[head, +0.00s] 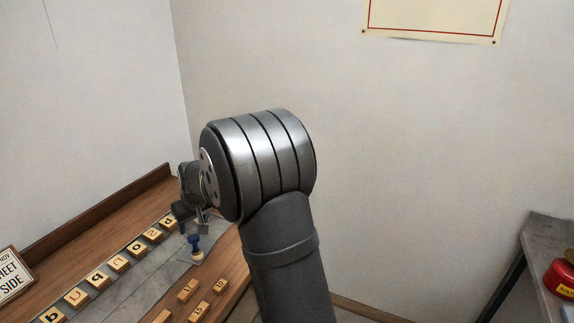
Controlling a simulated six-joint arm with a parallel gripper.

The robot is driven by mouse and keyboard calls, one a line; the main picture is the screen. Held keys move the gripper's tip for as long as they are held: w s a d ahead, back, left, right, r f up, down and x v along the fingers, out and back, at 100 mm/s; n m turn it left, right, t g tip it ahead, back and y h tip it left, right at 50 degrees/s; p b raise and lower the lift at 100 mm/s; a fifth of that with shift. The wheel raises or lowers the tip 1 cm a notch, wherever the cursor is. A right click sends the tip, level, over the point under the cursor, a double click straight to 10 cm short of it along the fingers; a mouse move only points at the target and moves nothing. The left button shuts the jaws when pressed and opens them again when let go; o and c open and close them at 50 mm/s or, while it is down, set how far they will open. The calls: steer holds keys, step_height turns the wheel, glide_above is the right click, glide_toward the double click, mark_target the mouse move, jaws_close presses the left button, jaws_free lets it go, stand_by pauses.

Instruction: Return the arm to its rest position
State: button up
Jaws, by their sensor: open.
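My arm (284,240) rises in the lower middle of the head view. A large grey joint sits at its top. My gripper (200,228) is small and partly hidden behind this joint. It points down over the wooden table (235,278) at the left and is open. A small blue-handled stamp (195,248) stands upright just below the gripper on the grey strip (150,286). I cannot tell whether the fingers touch the stamp.
A row of wooden letter blocks (120,263) runs along the table's far side. Several smaller numbered blocks (187,290) lie nearer. A sign (14,275) stands at the far left. A grey bench (550,240) with a red tin (562,277) is at the right. The wall behind is bare below a poster (430,18).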

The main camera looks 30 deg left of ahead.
mark_target(193, 240)
steer(key=x, duration=1.1)
steer(key=shift+a+f, duration=0.1)
steer(key=shift+f, duration=0.3)
step_height(193, 240, up, 3)
steer(key=shift+r, duration=0.75)
